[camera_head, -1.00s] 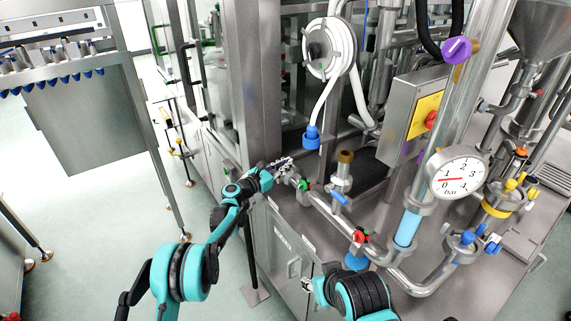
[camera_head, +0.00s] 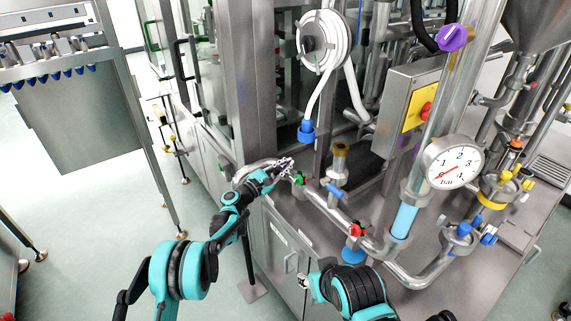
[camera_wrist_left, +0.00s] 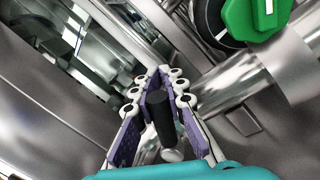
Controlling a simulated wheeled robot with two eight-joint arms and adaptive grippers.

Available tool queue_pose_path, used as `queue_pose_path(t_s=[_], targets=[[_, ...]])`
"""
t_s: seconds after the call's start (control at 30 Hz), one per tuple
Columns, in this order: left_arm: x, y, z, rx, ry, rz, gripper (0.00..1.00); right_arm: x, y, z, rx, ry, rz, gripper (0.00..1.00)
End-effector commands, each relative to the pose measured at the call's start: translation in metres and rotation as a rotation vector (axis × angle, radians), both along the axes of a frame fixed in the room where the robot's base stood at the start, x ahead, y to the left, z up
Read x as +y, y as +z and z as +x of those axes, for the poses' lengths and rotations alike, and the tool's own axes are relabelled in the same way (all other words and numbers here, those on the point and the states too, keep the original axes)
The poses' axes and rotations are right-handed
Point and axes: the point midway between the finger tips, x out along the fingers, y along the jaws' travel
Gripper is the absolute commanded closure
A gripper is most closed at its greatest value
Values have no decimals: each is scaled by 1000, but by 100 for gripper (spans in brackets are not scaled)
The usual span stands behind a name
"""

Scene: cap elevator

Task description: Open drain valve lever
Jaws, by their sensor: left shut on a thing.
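The drain valve lever shows in the left wrist view as a dark cylindrical grip (camera_wrist_left: 163,118) with a metal rounded end. The two purple, white-jointed fingers of my left gripper (camera_wrist_left: 160,105) are closed around it. In the head view my left gripper (camera_head: 284,166) is at the near edge of the steel machine, beside a green valve knob (camera_head: 299,179), and hides the lever there. The green knob also shows in the left wrist view (camera_wrist_left: 255,18), apart from the fingers. My right arm's end (camera_head: 304,282) is low in the head view; its fingers are not clear.
Steel pipes with a blue-handled valve (camera_head: 337,191) and a red-handled valve (camera_head: 356,230) run to the right of the left gripper. A pressure gauge (camera_head: 453,163) stands further right. A coiled white hose (camera_head: 326,42) hangs behind. Open floor lies to the left.

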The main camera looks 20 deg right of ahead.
Motion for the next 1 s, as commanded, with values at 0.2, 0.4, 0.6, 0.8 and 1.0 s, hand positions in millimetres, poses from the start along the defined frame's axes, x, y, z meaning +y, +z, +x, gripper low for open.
queue_pose_path(t_s=[0.2, 0.4, 0.6, 0.8, 1.0], targets=[[-1, -1, -1, -13, 0, 6, 100, 0, 0, 0, 0, 0, 0, 60], [0, -1, -1, -12, 0, 5, 100, 0, 0, 0, 0, 0, 0, 60], [0, -1, -1, -11, -1, 5, 70, 0, 0, 0, 0, 0, 0, 60], [0, -1, -1, -11, 0, 4, 70, 0, 0, 0, 0, 0, 0, 60], [18, -3, -9, -11, 2, 4, 70, 0, 0, 0, 0, 0, 0, 60]])
